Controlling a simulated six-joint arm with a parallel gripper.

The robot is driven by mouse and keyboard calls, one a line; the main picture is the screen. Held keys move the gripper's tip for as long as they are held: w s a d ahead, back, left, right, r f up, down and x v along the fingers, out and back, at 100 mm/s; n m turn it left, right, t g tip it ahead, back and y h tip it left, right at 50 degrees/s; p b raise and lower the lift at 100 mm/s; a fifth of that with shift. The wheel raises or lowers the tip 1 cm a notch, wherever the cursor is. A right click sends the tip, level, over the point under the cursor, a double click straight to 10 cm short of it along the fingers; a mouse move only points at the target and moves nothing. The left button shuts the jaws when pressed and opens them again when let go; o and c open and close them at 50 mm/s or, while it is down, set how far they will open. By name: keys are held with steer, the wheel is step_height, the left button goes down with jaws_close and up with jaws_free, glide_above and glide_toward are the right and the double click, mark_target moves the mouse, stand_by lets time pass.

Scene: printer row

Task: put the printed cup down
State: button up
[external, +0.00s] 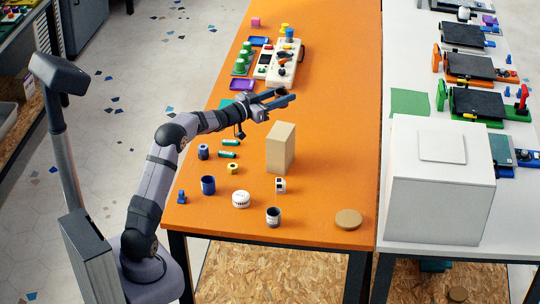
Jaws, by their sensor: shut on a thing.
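My gripper (284,98) is over the orange table, above and behind the tan box in the picture. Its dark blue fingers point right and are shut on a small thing. That thing is mostly hidden by the fingers, and I cannot make out whether it is the printed cup. A dark blue cup (208,186) stands upright near the table's front left. A dark cup with a pale band (273,217) stands near the front edge. I cannot tell whether either is printed.
The tan box (281,148) stands upright mid-table. Small parts, a white round tub (241,199) and a tan disc (348,219) lie toward the front. A console (286,63) and trays are at the back. The white table (400,245) holds printers and a white box (440,190). The orange table's right side is clear.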

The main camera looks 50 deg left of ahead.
glide_above(281, 131)
steer(key=shift+w+a+f+p, duration=0.1)
steer(key=shift+f+p, duration=0.2)
steer(key=shift+f, duration=3)
steer(key=shift+f, duration=0.1)
steer(key=shift+f+p, duration=0.3)
steer(key=shift+f, duration=1.45)
steer(key=shift+f, duration=0.2)
steer(key=o, duration=1)
steer(key=shift+r, duration=0.2)
steer(key=s+b, duration=0.2)
steer(key=s, duration=1)
